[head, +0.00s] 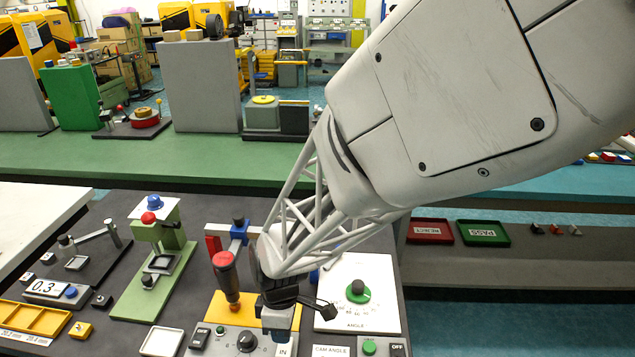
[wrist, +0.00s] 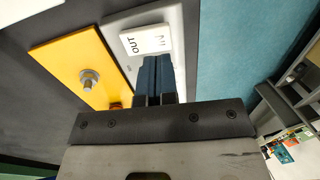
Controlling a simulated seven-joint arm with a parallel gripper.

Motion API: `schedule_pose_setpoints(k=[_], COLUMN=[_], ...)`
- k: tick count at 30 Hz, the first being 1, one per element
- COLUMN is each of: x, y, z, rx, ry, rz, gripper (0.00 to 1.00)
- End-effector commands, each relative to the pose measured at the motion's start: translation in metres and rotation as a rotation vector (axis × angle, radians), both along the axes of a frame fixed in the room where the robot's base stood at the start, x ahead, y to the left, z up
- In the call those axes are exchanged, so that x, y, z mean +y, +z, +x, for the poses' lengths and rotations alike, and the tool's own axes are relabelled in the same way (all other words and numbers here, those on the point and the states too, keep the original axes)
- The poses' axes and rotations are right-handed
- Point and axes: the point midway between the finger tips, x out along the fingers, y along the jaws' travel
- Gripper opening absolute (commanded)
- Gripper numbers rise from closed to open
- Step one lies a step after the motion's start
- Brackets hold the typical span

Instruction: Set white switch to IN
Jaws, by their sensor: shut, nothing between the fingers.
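The white switch (wrist: 146,40) is marked OUT and IN and sits on a light plate in the wrist view. OUT is toward the left of it and IN toward the right. My gripper (wrist: 157,62) is shut and empty, its blue fingertips close by the lower edge of the switch. I cannot tell whether they touch it. In the head view my gripper (head: 278,322) points down at the panel's front, and only an IN label (head: 284,350) shows at the picture's bottom edge. The gripper hides part of the panel there. Which way the switch is set is unclear.
A bolt (wrist: 88,78) stands on yellow in the wrist view.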

Motion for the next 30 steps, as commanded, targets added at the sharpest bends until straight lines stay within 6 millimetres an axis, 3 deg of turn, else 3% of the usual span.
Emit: schedule_pose_setpoints(k=[9,30], x=[0.0,-0.001], y=[-0.03,-0.039], z=[-0.007,-0.011], rx=[0.001,-0.059], ry=[0.001,0.001], rz=[-0.001,-0.003], gripper=[0.0,0.0])
